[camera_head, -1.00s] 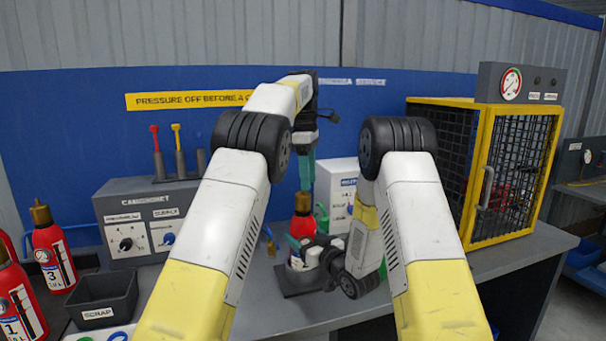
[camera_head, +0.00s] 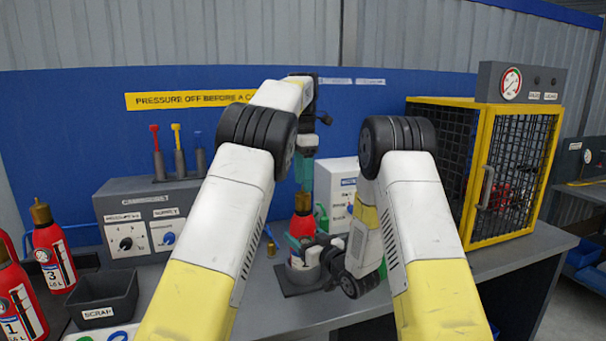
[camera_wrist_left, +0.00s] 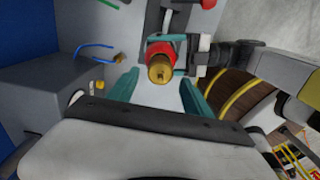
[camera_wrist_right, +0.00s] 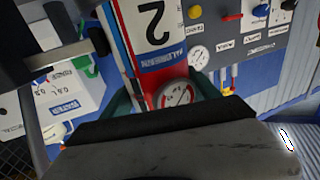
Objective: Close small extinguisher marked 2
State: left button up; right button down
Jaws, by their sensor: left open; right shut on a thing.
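The small extinguisher marked 2 (camera_head: 302,226) stands upright in a dark holder on the bench, red with a white label. Its large 2 (camera_wrist_right: 152,22) and round gauge (camera_wrist_right: 176,95) show in the right wrist view. My right gripper (camera_head: 302,248) is shut on its body from the side. My left gripper (camera_head: 304,184) is open and points down just above the extinguisher's top. In the left wrist view the brass top (camera_wrist_left: 160,68) lies between the open teal fingers, apart from them.
A grey control box (camera_head: 150,215) and a scrap bin (camera_head: 102,300) are at left, with other red extinguishers (camera_head: 52,255) beside them. A white box (camera_head: 335,185) stands behind the extinguisher. A yellow-framed mesh cage (camera_head: 515,180) stands at right. Bench front right is clear.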

aim_at(303, 199)
pick_arm(q)
notch_tip(303, 199, down, 7)
jog(key=shift+r, duration=0.2)
jog(key=shift+c, duration=0.5)
